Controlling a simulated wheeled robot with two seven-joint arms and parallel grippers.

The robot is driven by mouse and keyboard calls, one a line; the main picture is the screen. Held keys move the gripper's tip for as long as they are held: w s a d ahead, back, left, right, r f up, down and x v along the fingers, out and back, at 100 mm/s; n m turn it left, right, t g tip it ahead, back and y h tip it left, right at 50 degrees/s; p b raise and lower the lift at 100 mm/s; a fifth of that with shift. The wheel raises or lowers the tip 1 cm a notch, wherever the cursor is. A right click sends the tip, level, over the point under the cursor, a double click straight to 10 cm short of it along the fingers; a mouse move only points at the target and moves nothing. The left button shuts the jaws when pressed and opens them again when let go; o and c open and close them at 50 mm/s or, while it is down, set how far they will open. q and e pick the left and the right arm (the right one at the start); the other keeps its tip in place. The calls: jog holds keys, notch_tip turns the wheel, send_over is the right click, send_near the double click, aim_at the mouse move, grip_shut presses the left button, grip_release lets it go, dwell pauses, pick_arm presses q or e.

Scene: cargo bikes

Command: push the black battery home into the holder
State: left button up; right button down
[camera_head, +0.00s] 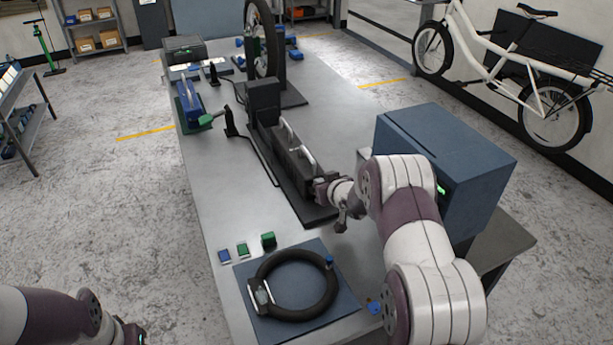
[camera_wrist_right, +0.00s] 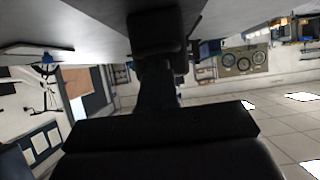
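The black battery (camera_head: 292,158) is a long dark block with a pale handle along its top. It lies lengthwise on a long black base plate on the bench. The holder's upright black block (camera_head: 263,98) stands at the far end; I cannot tell whether a gap remains between them. My right gripper (camera_head: 320,189) is at the battery's near end, seemingly touching it; its fingers are too small to read. In the right wrist view, upside down, dark shapes fill the middle and hide the contact. My left gripper (camera_head: 132,335) is at the bottom left edge, partly cut off, away from the bench.
A blue-grey cabinet (camera_head: 450,165) stands right of my right arm. A black ring lock (camera_head: 318,307) lies on a blue mat (camera_head: 345,298) at the near end. Small blue and green blocks (camera_head: 243,249) lie beside it. A wheel (camera_head: 262,38) stands behind the holder.

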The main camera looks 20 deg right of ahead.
aim_at(302, 156)
jog(key=shift+w+a+p, duration=0.2)
jog(key=shift+w+p, duration=0.25)
jog(key=shift+w, duration=1.95)
jog(key=shift+w+a+r+p, duration=0.1)
jog(key=shift+w+p, duration=0.5)
jog(key=shift+w, duration=0.7)
jog(key=shift+w+a+p, duration=0.1)
jog(key=shift+w+p, duration=0.75)
jog(key=shift+w, duration=0.35)
jog(key=shift+w+a+p, duration=0.1)
jog(key=shift+w+p, duration=1.05)
jog(key=shift+w, duration=0.05)
jog(key=shift+w+r+p, duration=0.15)
jog(key=shift+r+p, duration=0.05)
jog(key=shift+p, duration=0.1)
